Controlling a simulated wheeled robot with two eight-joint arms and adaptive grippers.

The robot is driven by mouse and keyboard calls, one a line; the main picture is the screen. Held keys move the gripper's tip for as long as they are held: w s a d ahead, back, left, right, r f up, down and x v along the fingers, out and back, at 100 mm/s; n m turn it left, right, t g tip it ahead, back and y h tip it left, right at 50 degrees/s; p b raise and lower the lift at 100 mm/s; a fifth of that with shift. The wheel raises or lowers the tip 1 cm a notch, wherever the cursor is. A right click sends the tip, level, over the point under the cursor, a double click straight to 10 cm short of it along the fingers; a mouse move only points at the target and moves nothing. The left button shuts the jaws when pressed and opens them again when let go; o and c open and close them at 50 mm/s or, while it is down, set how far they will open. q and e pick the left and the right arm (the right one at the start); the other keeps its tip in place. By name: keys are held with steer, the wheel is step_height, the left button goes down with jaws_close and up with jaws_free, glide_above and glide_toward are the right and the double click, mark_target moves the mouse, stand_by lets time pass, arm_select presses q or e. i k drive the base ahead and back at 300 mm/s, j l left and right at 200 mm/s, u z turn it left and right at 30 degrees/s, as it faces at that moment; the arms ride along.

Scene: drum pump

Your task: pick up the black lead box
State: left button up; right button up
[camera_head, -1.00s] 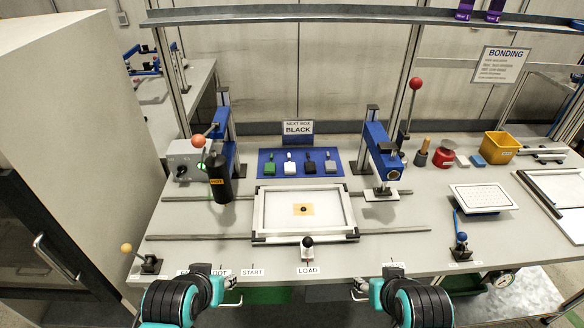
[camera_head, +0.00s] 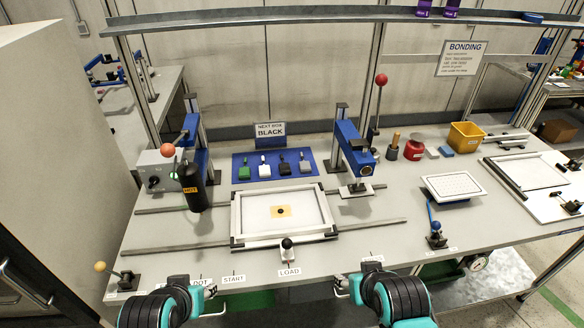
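The black lead box (camera_head: 284,168) is small and dark, with an upright stem. It stands on the blue mat (camera_head: 240,158) at the back of the bench, between a white box (camera_head: 264,170) and a grey box (camera_head: 304,166). A green box (camera_head: 244,173) is at the left end of the row. A sign (camera_head: 270,130) behind the mat reads "NEXT BOX BLACK". My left gripper (camera_head: 221,299) and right gripper (camera_head: 340,288) are low at the bench's front edge, far from the boxes. Both look open and empty.
A framed tray (camera_head: 236,216) lies between the mat and my grippers, with a black-knobbed lever (camera_head: 287,245) in front. A black "HOT" cylinder (camera_head: 193,188) hangs left of it. A blue press (camera_head: 352,150) stands right of the mat. A yellow bin (camera_head: 466,136) is farther right.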

mark_target(285, 170)
steer(key=i+l, duration=0.15)
steer(key=l, duration=0.2)
steer(key=i+l, duration=0.1)
steer(key=l, duration=0.25)
steer(key=i+l+u, duration=0.1)
steer(key=l, duration=0.2)
steer(key=i+l, duration=0.15)
steer(key=l, duration=0.2)
